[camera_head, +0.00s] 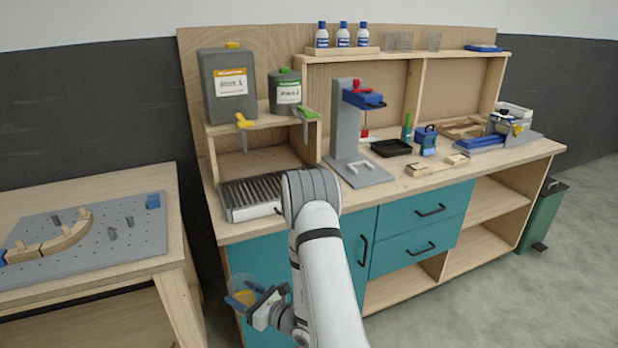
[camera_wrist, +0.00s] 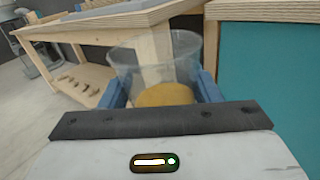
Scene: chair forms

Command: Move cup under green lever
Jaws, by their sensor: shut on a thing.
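A clear cup (camera_head: 240,291) with an amber-yellow layer at its bottom is between the fingers of my gripper (camera_head: 256,297). My gripper is shut on it, in front of the teal cabinet and below the worktop. In the wrist view the cup (camera_wrist: 158,68) appears between the two blue fingers (camera_wrist: 160,90), with its open rim away from the palm. The green lever (camera_head: 308,114) is on the front of the smaller grey container (camera_head: 286,93), on a raised wooden shelf. A yellow lever (camera_head: 243,121) is on the larger grey container (camera_head: 228,84) to its left.
A slatted metal drip tray (camera_head: 250,197) lies on the worktop below the levers, partly hidden by my arm. A grey press stand (camera_head: 346,125) is to its right. A wooden table (camera_head: 175,240) with a pegboard stands at left, with a gap before the cabinet.

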